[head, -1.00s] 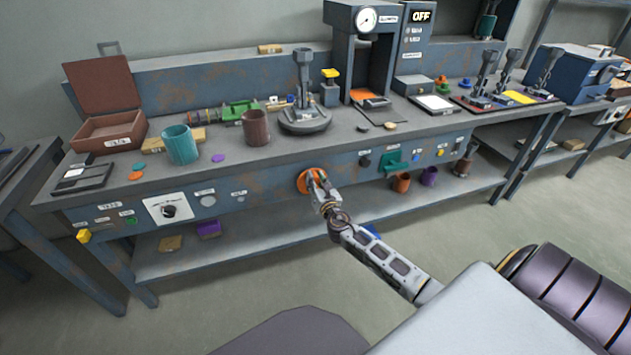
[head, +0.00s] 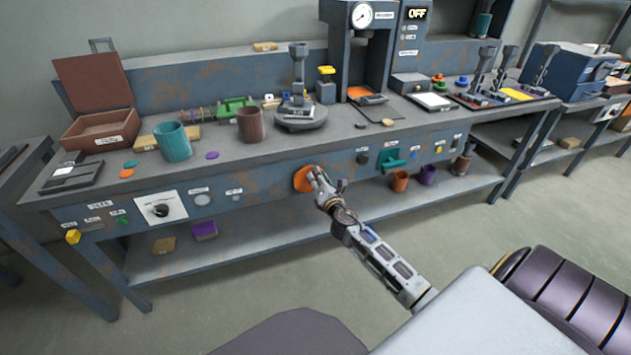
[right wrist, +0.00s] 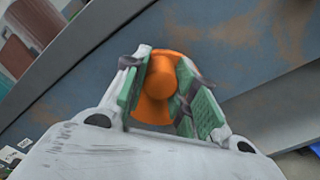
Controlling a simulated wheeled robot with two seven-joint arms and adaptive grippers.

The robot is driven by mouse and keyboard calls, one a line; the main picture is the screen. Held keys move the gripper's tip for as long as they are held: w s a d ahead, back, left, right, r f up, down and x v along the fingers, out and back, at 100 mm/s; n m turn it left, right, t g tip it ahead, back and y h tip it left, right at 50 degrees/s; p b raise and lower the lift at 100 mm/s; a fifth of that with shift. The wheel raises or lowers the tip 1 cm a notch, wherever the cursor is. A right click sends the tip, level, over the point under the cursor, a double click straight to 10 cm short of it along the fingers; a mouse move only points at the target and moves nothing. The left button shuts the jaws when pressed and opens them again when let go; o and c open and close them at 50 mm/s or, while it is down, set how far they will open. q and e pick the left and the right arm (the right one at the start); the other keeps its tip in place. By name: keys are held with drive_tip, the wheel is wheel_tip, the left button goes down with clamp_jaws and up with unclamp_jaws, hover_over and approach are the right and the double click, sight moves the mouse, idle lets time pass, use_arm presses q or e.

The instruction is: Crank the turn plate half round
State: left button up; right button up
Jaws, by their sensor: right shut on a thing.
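The orange crank (head: 302,179) is on the bench's front panel, below the turn plate. My right gripper (head: 314,180) is at the crank and partly covers it. In the right wrist view, the crank's round orange knob (right wrist: 172,76) sits between the green-padded fingers of the gripper (right wrist: 170,88), which is shut on it. The grey round turn plate (head: 301,122) lies on the bench top above the crank. A grey upright fixture (head: 298,75) stands on it. My left gripper is not in view.
A brown cup (head: 250,124) and a teal cup (head: 173,141) stand left of the turn plate. A gauge press (head: 362,50) stands behind it to the right. The floor in front is clear.

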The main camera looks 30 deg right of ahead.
drive_tip(key=m, duration=0.2)
drive_tip(key=d+f+m+b, duration=0.1)
drive_tip(key=m, duration=0.1)
drive_tip(key=shift+s+d+f+m, duration=0.1)
drive_tip(key=shift+s+f+m, duration=0.1)
drive_tip(key=shift+m, duration=0.1)
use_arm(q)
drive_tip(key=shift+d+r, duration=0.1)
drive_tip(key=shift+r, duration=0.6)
use_arm(e)
drive_tip(key=shift+s+d+f+m, duration=0.1)
drive_tip(key=shift+f+m, duration=0.25)
drive_tip(key=shift+m, duration=0.75)
drive_tip(key=shift+w+d+f+m, duration=0.1)
drive_tip(key=shift+f+m, duration=0.25)
drive_tip(key=shift+m, duration=0.75)
drive_tip(key=shift+s+d+f+m, duration=0.1)
drive_tip(key=shift+f+m, duration=0.25)
drive_tip(key=shift+m, duration=0.75)
drive_tip(key=o, duration=1)
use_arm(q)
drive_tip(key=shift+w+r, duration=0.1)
use_arm(e)
drive_tip(key=shift+r, duration=0.1)
